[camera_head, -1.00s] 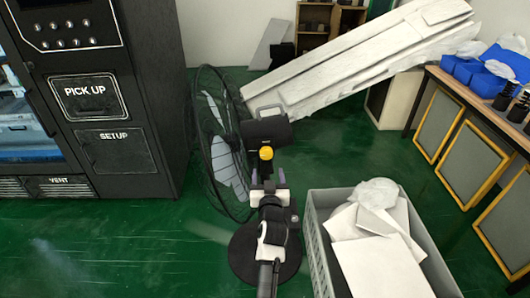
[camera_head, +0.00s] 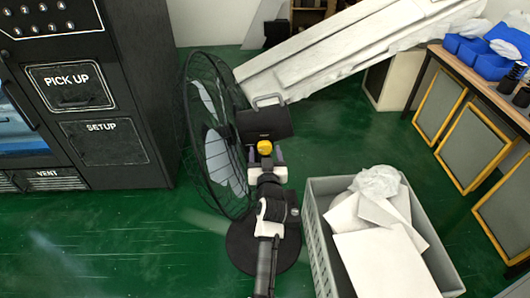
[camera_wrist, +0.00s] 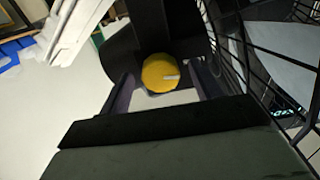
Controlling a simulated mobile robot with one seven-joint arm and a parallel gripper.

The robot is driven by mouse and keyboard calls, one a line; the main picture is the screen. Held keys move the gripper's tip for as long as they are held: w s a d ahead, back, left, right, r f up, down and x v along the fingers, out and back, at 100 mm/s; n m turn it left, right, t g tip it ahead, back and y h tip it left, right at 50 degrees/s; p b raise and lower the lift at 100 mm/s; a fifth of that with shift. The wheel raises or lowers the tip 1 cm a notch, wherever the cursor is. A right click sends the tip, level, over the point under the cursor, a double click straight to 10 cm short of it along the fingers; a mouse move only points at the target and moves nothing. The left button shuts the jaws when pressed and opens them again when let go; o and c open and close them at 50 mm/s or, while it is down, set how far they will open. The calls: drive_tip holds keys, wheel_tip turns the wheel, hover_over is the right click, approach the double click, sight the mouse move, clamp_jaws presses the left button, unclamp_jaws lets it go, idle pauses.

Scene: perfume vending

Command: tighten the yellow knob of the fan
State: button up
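The fan (camera_head: 215,140) stands on a round black base (camera_head: 240,245), its wire cage facing left and its dark motor housing (camera_head: 264,123) on the right. The yellow knob (camera_head: 264,147) sits on the near side of the housing. My gripper (camera_head: 265,155) is open at the knob, in front of the fan. In the wrist view, the fingers of my gripper (camera_wrist: 160,78) lie left and right of the knob, with a gap visible on the left. I cannot tell whether either finger touches it.
A grey crate (camera_head: 320,245) with white packing pieces stands close on the right. A black vending machine (camera_head: 140,60) is on the left. A long white panel (camera_head: 340,55) slants behind the fan. A wooden table (camera_head: 475,85) with blue bins is at the far right.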

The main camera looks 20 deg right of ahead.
drive_tip(key=c, duration=0.9)
drive_tip(key=shift+m, duration=0.8)
drive_tip(key=shift+c, duration=0.2)
drive_tip(key=o, duration=1)
drive_tip(key=shift+c, duration=0.2)
